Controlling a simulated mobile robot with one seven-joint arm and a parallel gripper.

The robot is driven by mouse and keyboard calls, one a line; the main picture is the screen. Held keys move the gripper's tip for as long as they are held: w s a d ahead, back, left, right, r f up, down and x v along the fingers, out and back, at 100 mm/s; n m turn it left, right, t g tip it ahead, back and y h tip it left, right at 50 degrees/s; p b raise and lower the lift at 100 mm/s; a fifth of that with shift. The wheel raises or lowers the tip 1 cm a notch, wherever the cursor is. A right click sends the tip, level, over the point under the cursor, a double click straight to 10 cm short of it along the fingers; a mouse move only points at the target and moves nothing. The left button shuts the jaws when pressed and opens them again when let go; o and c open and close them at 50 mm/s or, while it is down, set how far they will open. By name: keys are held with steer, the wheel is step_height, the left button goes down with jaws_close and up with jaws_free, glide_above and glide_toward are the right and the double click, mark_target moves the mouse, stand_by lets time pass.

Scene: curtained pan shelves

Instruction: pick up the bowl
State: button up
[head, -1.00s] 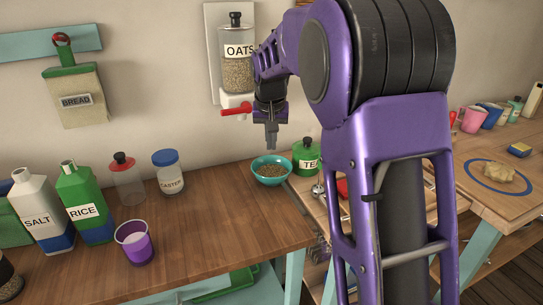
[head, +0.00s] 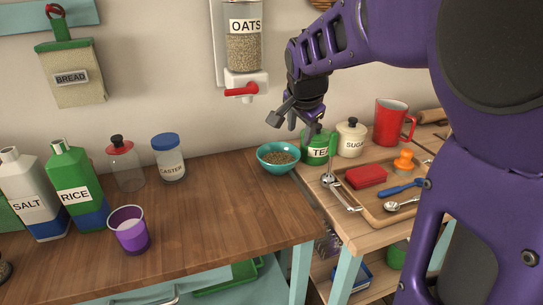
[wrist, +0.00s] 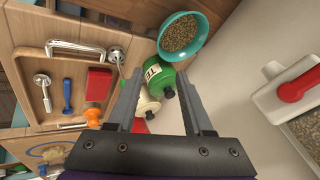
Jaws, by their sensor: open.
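The teal bowl (head: 278,158) holds brown grain and stands upright at the back right corner of the wooden counter. It also shows at the top of the wrist view (wrist: 201,27). My gripper (head: 291,116) is open and empty, above and a little right of the bowl, apart from it. In the wrist view my gripper's two fingers (wrist: 158,90) are spread, with the bowl beyond them and the green tea canister close to the left finger.
The green tea canister (head: 318,148) stands just right of the bowl, beside the sugar jar (head: 351,138). The oats dispenser (head: 244,50) with its red tap hangs on the wall above. A tray (head: 345,192) lies on the right table.

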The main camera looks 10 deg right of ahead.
mark_target(292, 162)
steer(key=b+x, duration=0.1)
steer(key=x, duration=1)
steer(key=shift+f, duration=0.4)
steer(key=shift+a+b+x, duration=0.25)
steer(key=shift+x, duration=1.1)
steer(key=shift+a+b+x, duration=0.2)
steer(key=shift+b+x, duration=0.05)
steer(key=shift+x, duration=1.05)
steer(key=shift+s+f, duration=0.15)
steer(key=shift+c, duration=0.3)
jaws_close()
